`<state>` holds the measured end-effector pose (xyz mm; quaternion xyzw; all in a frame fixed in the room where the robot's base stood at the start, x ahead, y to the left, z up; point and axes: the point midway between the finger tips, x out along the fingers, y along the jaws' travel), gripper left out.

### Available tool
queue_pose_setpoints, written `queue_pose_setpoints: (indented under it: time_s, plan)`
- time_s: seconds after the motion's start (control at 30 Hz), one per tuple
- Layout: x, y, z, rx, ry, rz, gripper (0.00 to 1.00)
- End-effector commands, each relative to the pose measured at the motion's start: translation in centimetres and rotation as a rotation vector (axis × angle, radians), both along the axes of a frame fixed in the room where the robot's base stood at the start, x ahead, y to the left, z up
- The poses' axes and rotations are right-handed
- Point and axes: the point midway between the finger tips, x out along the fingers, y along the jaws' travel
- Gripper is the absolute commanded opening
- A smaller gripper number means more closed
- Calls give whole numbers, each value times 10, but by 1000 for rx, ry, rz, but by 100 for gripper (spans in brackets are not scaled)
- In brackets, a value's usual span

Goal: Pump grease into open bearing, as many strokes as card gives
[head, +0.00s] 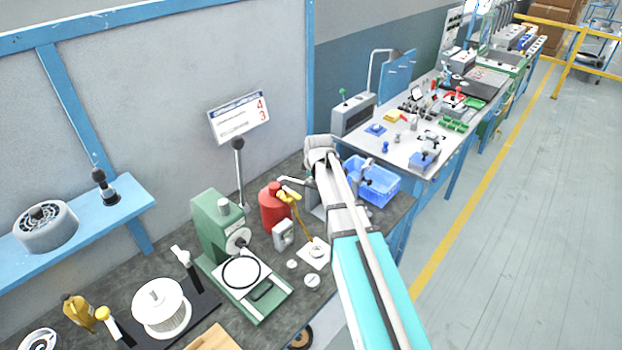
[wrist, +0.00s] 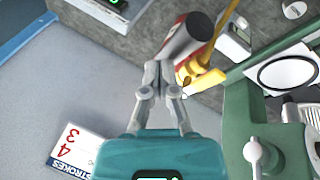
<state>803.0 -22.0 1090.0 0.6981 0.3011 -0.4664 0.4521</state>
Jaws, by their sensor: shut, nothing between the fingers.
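The card (head: 238,121) on the back wall shows a 4 above a 3; its smaller print is too small to read. It also shows in the wrist view (wrist: 72,150), with the word "STROKES". A red grease pump (head: 272,210) stands on the bench, with a yellow part (head: 293,199) beside its top and a thin yellow line running down toward a white square pad (head: 314,254). A round piece lies on that pad; I cannot tell if it is the open bearing. My gripper (wrist: 159,68) is shut and empty, its tips close to the pump's grey and red top (wrist: 190,38); contact is unclear.
A green press (head: 220,240) stands left of the pump. A small grey box (head: 283,235) is in front of it. A blue bin (head: 374,182) is at the right bench end. A white pleated filter (head: 161,308) and blue shelf (head: 130,195) are at left.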

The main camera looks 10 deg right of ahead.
Motion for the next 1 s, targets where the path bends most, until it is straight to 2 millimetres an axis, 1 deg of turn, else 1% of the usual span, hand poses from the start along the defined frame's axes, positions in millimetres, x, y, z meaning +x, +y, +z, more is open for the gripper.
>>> queue_pose_setpoints:
  time_s: [1.0]
  plan:
    - [-3,-3,-8,0,1,0,0]
